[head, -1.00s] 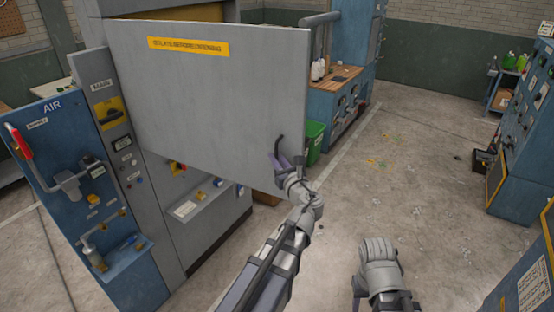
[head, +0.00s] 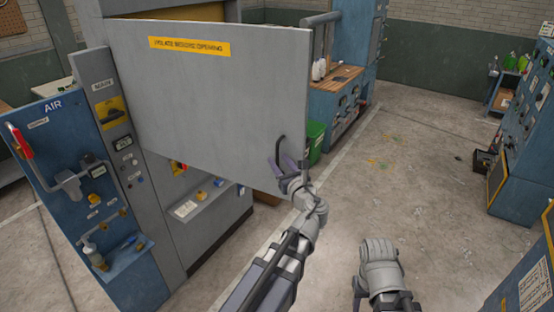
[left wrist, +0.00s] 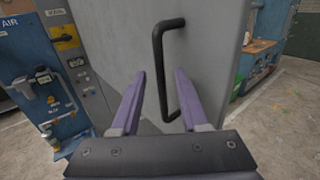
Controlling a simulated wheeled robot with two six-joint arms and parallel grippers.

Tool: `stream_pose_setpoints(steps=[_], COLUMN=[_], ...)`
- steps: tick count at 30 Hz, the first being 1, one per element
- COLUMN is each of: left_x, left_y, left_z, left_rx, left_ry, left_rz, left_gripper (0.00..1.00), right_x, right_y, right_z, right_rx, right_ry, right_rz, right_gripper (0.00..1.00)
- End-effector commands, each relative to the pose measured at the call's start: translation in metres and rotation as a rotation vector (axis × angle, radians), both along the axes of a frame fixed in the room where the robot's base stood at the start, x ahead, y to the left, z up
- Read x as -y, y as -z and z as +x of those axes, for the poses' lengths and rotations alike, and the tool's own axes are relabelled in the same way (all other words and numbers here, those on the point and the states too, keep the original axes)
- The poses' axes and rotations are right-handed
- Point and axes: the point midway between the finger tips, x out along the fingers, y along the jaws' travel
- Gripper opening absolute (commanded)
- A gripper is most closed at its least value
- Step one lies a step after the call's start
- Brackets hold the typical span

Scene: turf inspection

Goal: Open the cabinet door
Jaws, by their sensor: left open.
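The grey cabinet door (head: 210,95), with a yellow label (head: 189,46), stands swung out from the grey cabinet (head: 160,210). Its black bar handle (head: 279,150) is near the door's free edge. In the left wrist view the handle (left wrist: 157,60) runs upright in front of the door face (left wrist: 205,50). My left gripper (head: 289,176) is at the handle's lower part. In the left wrist view its two purple fingers (left wrist: 160,74) are open, with the handle showing between them. Contact with the bar cannot be told. My right arm shows at the bottom; its jaws do not show clearly.
A blue AIR panel (head: 75,190) with a red lever and pipes stands at the left. A green bin (head: 315,140) and a blue workbench (head: 340,100) are behind the door. Blue consoles (head: 520,150) line the right. The concrete floor (head: 420,190) between is clear.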

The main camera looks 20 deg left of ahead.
Motion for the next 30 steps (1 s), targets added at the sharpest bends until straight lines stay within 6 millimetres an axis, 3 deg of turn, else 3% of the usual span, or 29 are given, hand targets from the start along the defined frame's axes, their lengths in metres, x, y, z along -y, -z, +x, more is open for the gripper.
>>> stream_pose_setpoints(steps=[3,10,26,30], left_x=[0.016,0.035,0.039,0.038], left_y=[0.0,0.0,0.0,0.016], left_z=[-0.018,-0.037,-0.041,-0.045], left_rx=[0.0,-0.001,0.0,0.023], left_ry=[0.003,0.001,-0.001,-0.018], left_rz=[0.0,0.001,0.0,-0.078], left_gripper=[0.45,0.45,0.45,0.45], right_x=[0.0,0.0,0.0,0.0], right_y=[0.0,0.0,0.0,0.008], right_z=[0.0,0.0,0.0,0.0], right_rx=[0.0,0.0,0.0,0.0], right_ry=[0.0,0.0,0.0,0.0], right_rz=[0.0,0.0,0.0,0.0], right_gripper=[0.5,0.5,0.5,0.5])
